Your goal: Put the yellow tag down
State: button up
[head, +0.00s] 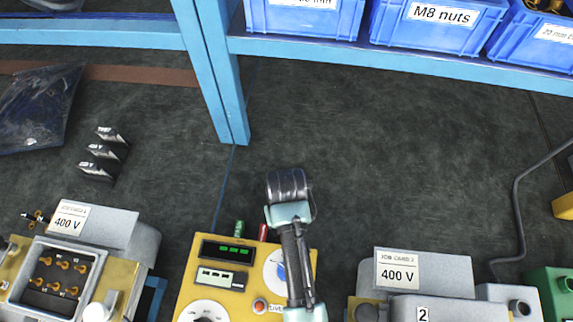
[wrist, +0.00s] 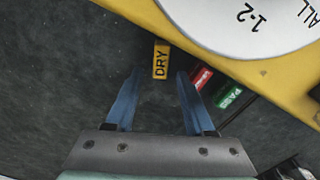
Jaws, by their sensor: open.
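The yellow tag (wrist: 161,60), printed "DRY", shows in the wrist view close to the edge of a yellow instrument box (wrist: 135,8). My gripper (wrist: 159,78) is open. Its two blue fingers are spread on either side, with the tag between and just beyond their tips. I see no finger clearly touching it. I cannot tell what the tag rests on. In the head view my gripper (head: 288,186) is over the far side of the yellow box (head: 190,285), and the yellow tag is hidden.
A red tag (wrist: 201,77) and a green tag (wrist: 228,96) sit right of my fingers, close to the box edge. Grey "400 V" units (head: 440,270) (head: 115,228) flank the box. A blue post (head: 212,75) rises beyond.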

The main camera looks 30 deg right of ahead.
jog(key=w+a+r+t+h, duration=0.1)
jog(key=w+r+t, duration=0.45)
jog(key=r, duration=0.85)
jog(key=w+a+r+n+t, duration=0.1)
jog(key=w+r+t, duration=0.45)
jog(key=r, duration=0.85)
jog(key=w+a+r+t+h, duration=0.15)
jog(key=w+r+t, duration=0.25)
jog(key=w+r, duration=0.75)
jog(key=s+a+r+t, duration=0.2)
jog(key=s+r+t, duration=0.2)
jog(key=r, duration=0.7)
jog(key=s+a+r+n+t+y, duration=0.1)
jog(key=s+a+r+t, duration=0.2)
jog(key=s+r, duration=0.4)
jog(key=s+a+r+t+y, duration=0.1)
jog(key=s+r+t, duration=0.4)
jog(key=r, duration=1)
jog(key=shift+s+a+r+p, duration=0.3)
jog(key=shift+s+a+r, duration=0.05)
jog(key=shift+s+a, duration=0.4)
jog(key=shift+y, duration=0.25)
